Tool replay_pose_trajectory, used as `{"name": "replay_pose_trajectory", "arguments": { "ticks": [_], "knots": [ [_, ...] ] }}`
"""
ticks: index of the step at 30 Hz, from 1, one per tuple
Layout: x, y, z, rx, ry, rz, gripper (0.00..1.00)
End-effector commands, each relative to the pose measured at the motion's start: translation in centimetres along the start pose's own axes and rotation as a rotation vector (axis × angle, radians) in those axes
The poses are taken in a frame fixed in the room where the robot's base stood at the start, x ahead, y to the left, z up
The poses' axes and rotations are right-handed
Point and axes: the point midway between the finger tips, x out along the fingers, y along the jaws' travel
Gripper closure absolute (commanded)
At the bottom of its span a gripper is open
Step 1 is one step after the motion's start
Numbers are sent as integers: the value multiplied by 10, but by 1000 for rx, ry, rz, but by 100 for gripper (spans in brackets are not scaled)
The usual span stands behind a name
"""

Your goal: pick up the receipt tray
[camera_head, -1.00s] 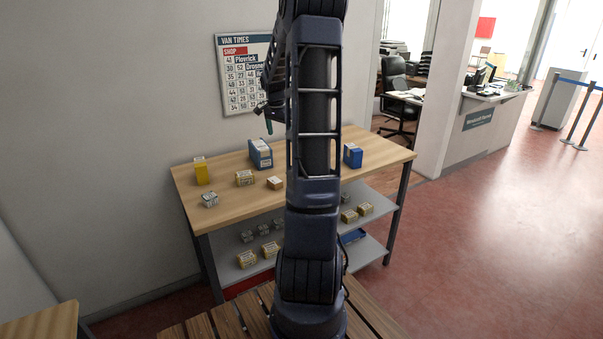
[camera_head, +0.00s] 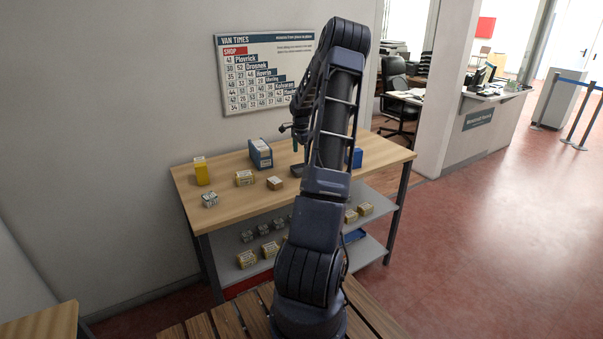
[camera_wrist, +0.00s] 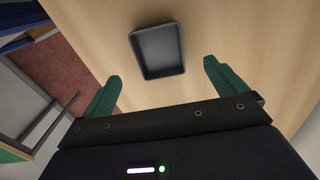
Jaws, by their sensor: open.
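The receipt tray (camera_wrist: 158,51) is a small dark grey rectangular tray with a raised rim. In the wrist view it lies on the light wood table top, ahead of my gripper (camera_wrist: 160,88) and roughly between the lines of its two green fingers. The fingers are spread apart with nothing between them, and the tray is apart from them. In the head view part of the tray (camera_head: 297,170) shows as a dark shape on the table, beside my arm, which hides the rest. My gripper (camera_head: 296,142) shows there small and partly hidden, above the table.
The table (camera_head: 225,198) also holds a blue and white box (camera_head: 261,153), a yellow container (camera_head: 201,171), small cartons (camera_head: 244,178) and a blue box (camera_head: 357,158) partly behind my arm. A lower shelf (camera_head: 232,269) carries several cartons. The table's front left is mostly clear.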

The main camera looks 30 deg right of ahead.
Motion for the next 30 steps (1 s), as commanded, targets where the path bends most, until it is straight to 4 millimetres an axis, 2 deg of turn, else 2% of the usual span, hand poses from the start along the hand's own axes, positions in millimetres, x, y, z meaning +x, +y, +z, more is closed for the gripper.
{"name": "replay_pose_trajectory", "arguments": {
  "ticks": [3, 8, 18, 29, 30],
  "knots": [
    [17, 0, 0, -1, -2, 0, 3],
    [28, 0, 0, -1, -1, 1, 3],
    [68, 2, -3, -2, -2, 1, 3],
    [74, 2, -2, -2, 1, -1, 3],
    [74, 2, -2, -2, 1, -1, 11]
  ]
}}
